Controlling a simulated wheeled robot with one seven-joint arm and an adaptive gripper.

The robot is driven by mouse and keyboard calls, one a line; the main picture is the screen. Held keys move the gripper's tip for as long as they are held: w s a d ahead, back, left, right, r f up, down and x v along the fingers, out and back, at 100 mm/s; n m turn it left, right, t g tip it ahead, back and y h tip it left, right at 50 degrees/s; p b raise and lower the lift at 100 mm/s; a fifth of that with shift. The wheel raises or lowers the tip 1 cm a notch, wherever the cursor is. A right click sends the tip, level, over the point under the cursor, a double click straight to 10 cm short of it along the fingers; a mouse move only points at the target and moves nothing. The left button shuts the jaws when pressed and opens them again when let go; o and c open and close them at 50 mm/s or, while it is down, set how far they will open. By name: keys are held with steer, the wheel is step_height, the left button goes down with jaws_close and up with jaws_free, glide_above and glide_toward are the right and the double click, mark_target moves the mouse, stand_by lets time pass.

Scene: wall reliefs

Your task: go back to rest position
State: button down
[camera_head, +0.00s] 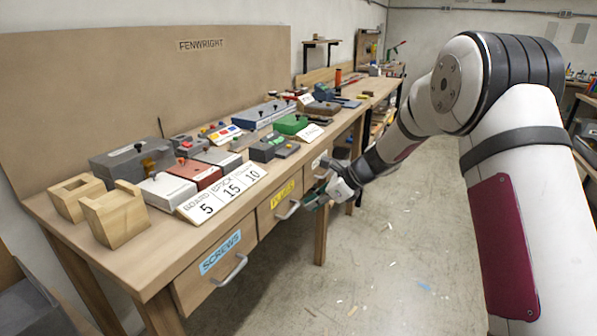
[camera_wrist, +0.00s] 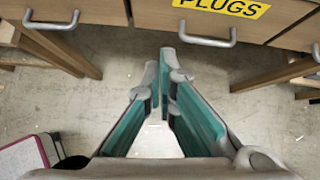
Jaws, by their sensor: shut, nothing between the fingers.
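My gripper (camera_head: 318,197) is in front of the workbench's drawer fronts in the head view, near the right end of the nearer bench. In the wrist view my gripper (camera_wrist: 163,62) shows its two teal-padded fingers coming together at the tips, with nothing between them. The fingertips are just below the handle (camera_wrist: 208,40) of the drawer with the yellow PLUGS label; I cannot tell whether they touch it. My arm reaches down to it from the upper right of the head view.
The wooden workbench (camera_head: 150,262) carries several boxes, tools and a number sign (camera_head: 222,190). The SCREWS drawer (camera_head: 217,270) and the yellow-labelled drawer (camera_head: 282,204) appear closed, with protruding handles. Bench legs stand below. The concrete floor (camera_head: 400,270) is mostly clear, with small scraps.

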steer(key=s+d+r+n+g+h, duration=0.1)
steer(key=s+r+n, duration=0.6)
steer(key=s, duration=0.5)
steer(key=s+d+r+n+g+h, duration=0.1)
steer(key=s+r+n, duration=0.4)
steer(key=s+r, duration=0.5)
steer(key=s+d+f+n+h, duration=0.1)
steer(key=s+d+n+h, duration=0.3)
steer(key=s, duration=1.1)
steer(key=s+d+f+n+h, duration=0.15)
steer(key=s+d+n, duration=0.55)
steer(key=s, duration=0.7)
step_height(320, 180, up, 14)
steer(key=t+p, duration=0.2)
steer(key=p, duration=1.1)
steer(key=shift+w+r, duration=0.15)
